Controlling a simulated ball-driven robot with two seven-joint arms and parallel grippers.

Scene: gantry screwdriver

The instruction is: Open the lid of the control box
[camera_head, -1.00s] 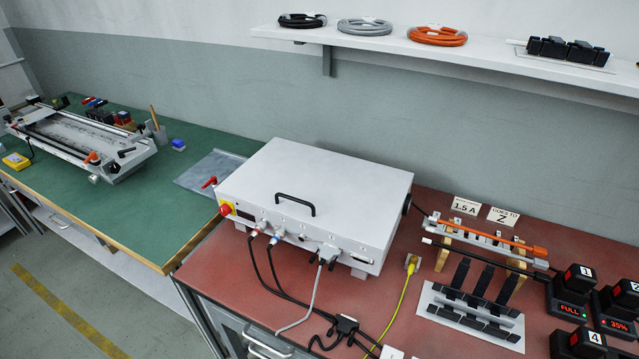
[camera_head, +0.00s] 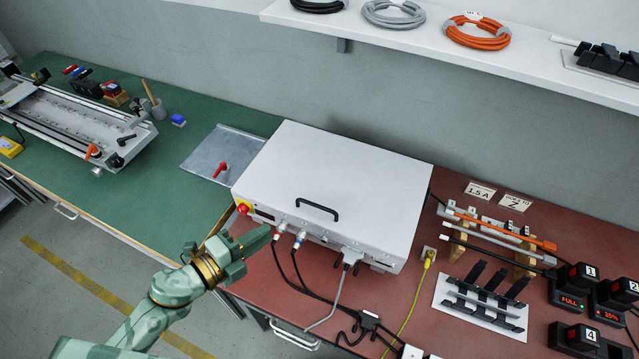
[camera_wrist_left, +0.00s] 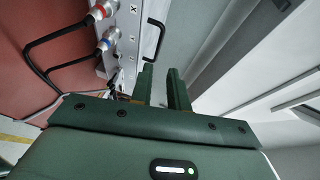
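The control box (camera_head: 330,180) is a white metal box on the red bench top. Its lid is shut, and a black handle (camera_head: 317,209) sits near the lid's front edge. The handle also shows in the left wrist view (camera_wrist_left: 155,40), beyond the fingertips. My left gripper (camera_head: 256,246) is in front of the box's front left part, apart from the handle. Its two fingers (camera_wrist_left: 161,82) stand apart with nothing between them. My right gripper is in neither view.
Black cables (camera_head: 300,280) plug into the box's front face and hang over the bench. A red emergency button (camera_head: 243,208) and a red lever (camera_head: 220,170) are at its left. A black tool rack (camera_head: 485,295) stands right. A shelf (camera_head: 440,45) runs above the bench.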

